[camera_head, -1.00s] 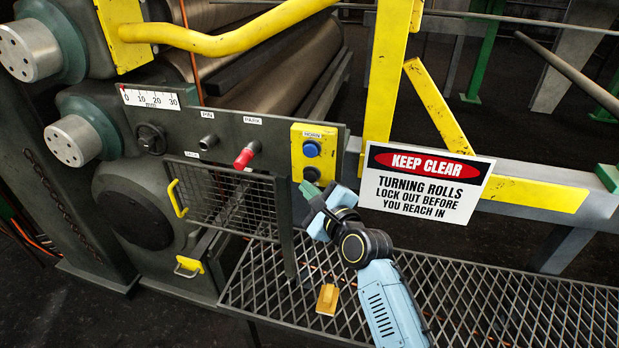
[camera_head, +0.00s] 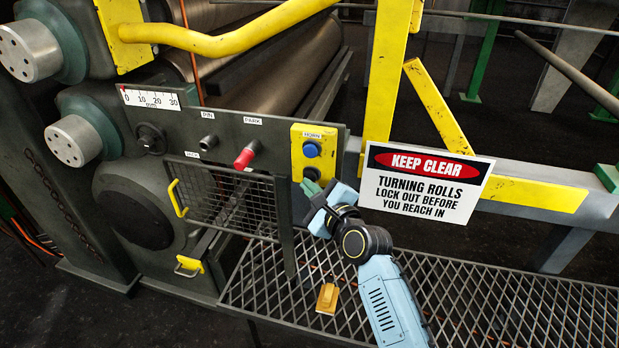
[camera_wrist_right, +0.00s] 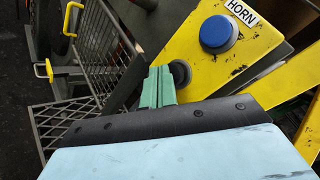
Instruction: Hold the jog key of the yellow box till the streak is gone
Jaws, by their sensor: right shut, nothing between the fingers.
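The yellow box (camera_head: 299,165) is mounted at the right end of the grey panel. It has a blue button (camera_head: 312,149) under a HORN label and a dark round key (camera_head: 311,174) below it; the dark key also shows in the right wrist view (camera_wrist_right: 181,72). My right gripper (camera_head: 310,187) is shut and empty, its green fingertips (camera_wrist_right: 156,82) right at the dark key and partly covering it. I cannot tell whether they press it. The brown rolls (camera_head: 270,85) lie behind the panel; I cannot make out a streak on them. My left gripper is out of view.
A red PARK knob (camera_head: 245,155) and a mesh guard (camera_head: 225,200) are left of the box. A KEEP CLEAR sign (camera_head: 425,186) hangs close on the right. An orange-yellow block (camera_head: 327,298) lies on the grating (camera_head: 470,300) below.

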